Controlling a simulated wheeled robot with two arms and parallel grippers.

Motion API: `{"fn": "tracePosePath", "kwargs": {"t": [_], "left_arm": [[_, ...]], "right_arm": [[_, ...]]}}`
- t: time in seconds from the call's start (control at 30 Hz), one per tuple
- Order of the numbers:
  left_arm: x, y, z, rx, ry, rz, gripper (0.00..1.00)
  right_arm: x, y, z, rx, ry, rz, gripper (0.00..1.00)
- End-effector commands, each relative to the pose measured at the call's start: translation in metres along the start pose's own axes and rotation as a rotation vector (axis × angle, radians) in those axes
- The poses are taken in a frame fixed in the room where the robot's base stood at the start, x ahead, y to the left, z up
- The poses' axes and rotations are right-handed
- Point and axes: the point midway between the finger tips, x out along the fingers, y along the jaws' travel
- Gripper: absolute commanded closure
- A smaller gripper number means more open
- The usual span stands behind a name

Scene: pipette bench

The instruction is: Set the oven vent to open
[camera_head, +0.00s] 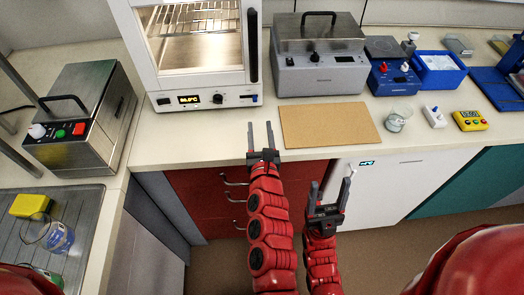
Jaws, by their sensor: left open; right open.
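The white oven (190,83) stands at the back left of the bench, with lit wire shelves behind its glass door and a dark vertical handle on the right. Its front panel has a lit display (189,100), a black knob (218,99) and a small slider-like control (250,98) at the right end; which control is the vent, and its setting, are too small to tell. My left gripper (260,126) is open and empty in front of the panel's right end, apart from it. My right gripper (332,181) is open and empty, lower and to the right, in front of the white cabinet.
A tan board (329,125) lies right of my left gripper. A grey lidded bath (318,72) stands behind it. A blue device (393,80), a glass beaker (397,120) and a yellow timer (469,121) are further right. A steel box (78,108) stands left; red drawers are below.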

Motion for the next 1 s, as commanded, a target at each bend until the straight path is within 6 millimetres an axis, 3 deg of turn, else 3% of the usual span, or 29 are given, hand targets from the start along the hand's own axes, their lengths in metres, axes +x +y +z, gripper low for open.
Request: {"fn": "tracePosePath", "kwargs": {"t": [0.2, 0.5, 1.0], "left_arm": [[-0.033, -0.001, -0.002, 0.002, -0.003, -0.004, 0.53], [-0.064, -0.001, -0.001, 0.002, -0.001, -0.003, 0.53], [-0.073, 0.0, 0.001, -0.001, -0.001, 0.0, 0.53]], "right_arm": [[-0.01, -0.001, 0.002, 0.0, 0.0, 0.0, 0.36], [-0.019, -0.001, 0.003, 0.0, 0.0, 0.0, 0.36], [-0.021, -0.001, 0.004, 0.0, 0.0, 0.0, 0.36]]}}
